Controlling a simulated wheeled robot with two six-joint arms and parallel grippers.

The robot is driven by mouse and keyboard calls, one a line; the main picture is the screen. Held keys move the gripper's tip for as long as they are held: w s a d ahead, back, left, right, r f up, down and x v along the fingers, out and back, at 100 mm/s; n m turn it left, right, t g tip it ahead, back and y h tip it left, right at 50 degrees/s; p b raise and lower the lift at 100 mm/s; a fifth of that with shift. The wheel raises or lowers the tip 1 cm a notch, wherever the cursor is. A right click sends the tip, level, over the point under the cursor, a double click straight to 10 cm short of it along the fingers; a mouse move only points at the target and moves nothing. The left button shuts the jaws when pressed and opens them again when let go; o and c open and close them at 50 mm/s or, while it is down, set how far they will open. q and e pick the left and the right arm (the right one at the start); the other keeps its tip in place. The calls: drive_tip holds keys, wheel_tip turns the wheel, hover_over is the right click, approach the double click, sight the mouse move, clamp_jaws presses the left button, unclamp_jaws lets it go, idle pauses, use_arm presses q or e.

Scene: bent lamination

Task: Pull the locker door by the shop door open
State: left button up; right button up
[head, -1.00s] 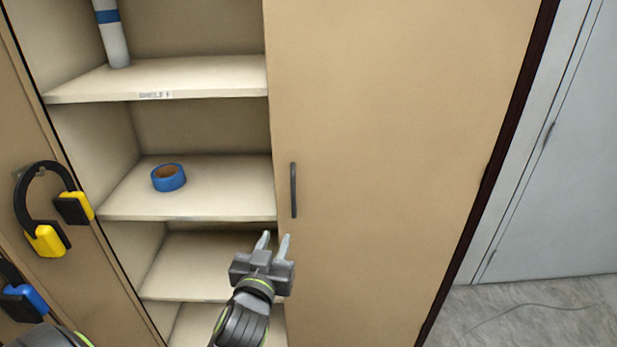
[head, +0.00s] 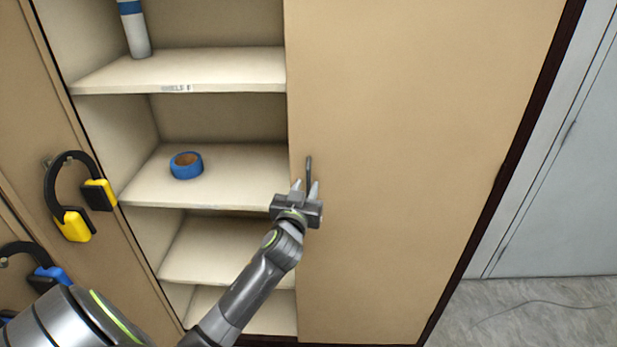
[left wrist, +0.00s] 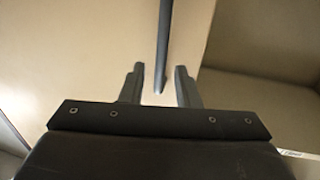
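The tan locker door (head: 400,150) by the shop door is closed over the right part of the cabinet. Its dark vertical handle (head: 309,172) is near the door's left edge. My left gripper (head: 305,188) is at the lower part of the handle, fingers pointing at the door. In the left wrist view, the handle (left wrist: 163,45) stands between the two open fingers (left wrist: 160,86), with a gap on both sides. The gripper hides the handle's lower end in the head view. My right gripper is not seen.
Open shelves (head: 215,170) left of the door hold a blue tape roll (head: 187,165) and a white tube (head: 135,30). Yellow earmuffs (head: 75,195) hang further left.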

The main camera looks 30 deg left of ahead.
sight(308, 182)
use_arm(q)
drive_tip(key=shift+x, duration=1.75)
clamp_jaws()
